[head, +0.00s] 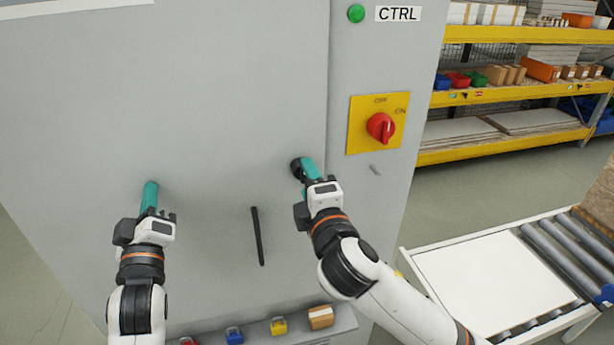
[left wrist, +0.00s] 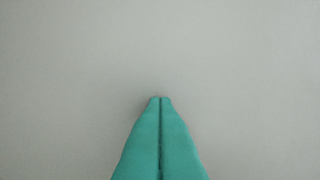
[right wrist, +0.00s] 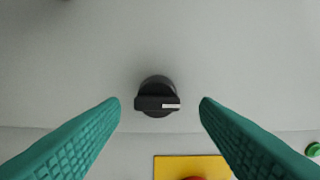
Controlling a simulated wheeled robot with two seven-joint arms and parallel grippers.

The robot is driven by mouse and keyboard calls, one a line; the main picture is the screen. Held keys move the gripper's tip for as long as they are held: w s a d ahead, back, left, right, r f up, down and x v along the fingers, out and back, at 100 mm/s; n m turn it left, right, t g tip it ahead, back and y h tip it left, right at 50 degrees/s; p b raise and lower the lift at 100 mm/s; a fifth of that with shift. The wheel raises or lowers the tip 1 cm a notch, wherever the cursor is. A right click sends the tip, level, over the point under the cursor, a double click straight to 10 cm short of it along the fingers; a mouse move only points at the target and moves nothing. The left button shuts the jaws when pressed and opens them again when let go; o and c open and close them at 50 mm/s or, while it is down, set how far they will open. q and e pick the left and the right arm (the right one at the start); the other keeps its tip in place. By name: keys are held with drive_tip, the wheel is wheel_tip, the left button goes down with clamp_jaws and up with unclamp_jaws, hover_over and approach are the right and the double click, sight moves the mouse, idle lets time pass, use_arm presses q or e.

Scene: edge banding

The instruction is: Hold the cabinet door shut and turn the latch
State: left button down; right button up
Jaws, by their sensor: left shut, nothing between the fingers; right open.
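The grey cabinet door (head: 225,110) fills the left and middle of the head view. It looks shut. My left gripper (head: 150,187) is shut and empty, with its teal tips at the door's left part; they also show in the left wrist view (left wrist: 160,100), touching or very close to the plain panel. The latch (right wrist: 157,97) is a round black knob with a black bar and a white mark pointing right in the right wrist view. My right gripper (right wrist: 160,103) is open, one finger on each side of the latch with gaps. In the head view the gripper partly hides the latch (head: 296,168).
A black bar handle (head: 257,236) is on the door between my arms. A red rotary switch on a yellow plate (head: 376,123) and a green button (head: 356,13) are right of the door. Small boxes (head: 320,317) stand on a ledge below. A roller conveyor (head: 560,260) stands right.

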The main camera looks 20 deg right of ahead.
drive_tip(key=s, duration=0.5)
drive_tip(key=shift+s, duration=0.2)
drive_tip(key=shift+r, duration=0.1)
use_arm(q)
drive_tip(key=s+p, duration=0.1)
drive_tip(key=s, duration=0.6)
drive_tip(key=shift+s, duration=0.4)
use_arm(e)
drive_tip(key=shift+w+r, duration=0.15)
drive_tip(key=shift+r, duration=0.35)
use_arm(q)
drive_tip(key=shift+f, duration=0.15)
